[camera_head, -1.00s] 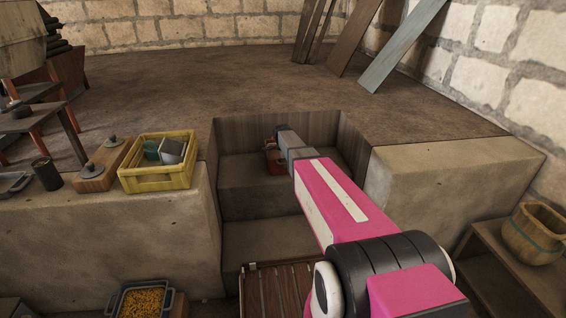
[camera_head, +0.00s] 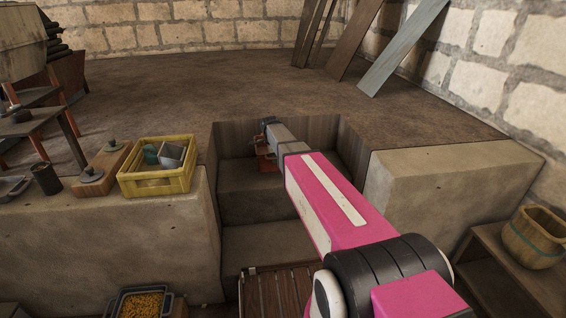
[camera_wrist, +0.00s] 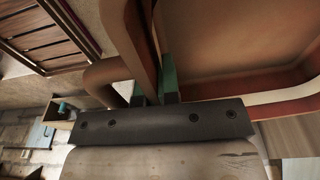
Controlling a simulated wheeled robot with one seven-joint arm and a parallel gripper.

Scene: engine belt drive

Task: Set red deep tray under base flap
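The red deep tray (camera_head: 262,164) is mostly hidden behind my arm's end in the head view, over the stepped pit. In the wrist view the tray (camera_wrist: 235,40) is large and close, with a reddish wall and a brown inside; no contents show. My gripper (camera_wrist: 155,92) has its green fingertips on either side of the tray's near edge or handle and appears shut on it. In the head view my gripper (camera_head: 267,138) is at the far end of the arm. A slatted wooden panel (camera_head: 280,292) lies low at the front; I cannot tell whether it is the base flap.
Concrete blocks (camera_head: 440,165) flank the pit, whose steps (camera_head: 250,190) are clear. A yellow crate (camera_head: 155,187) stands on the left block. A basket (camera_head: 533,238) stands on a shelf at right, and a tray of yellow grains (camera_head: 140,302) is low at left.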

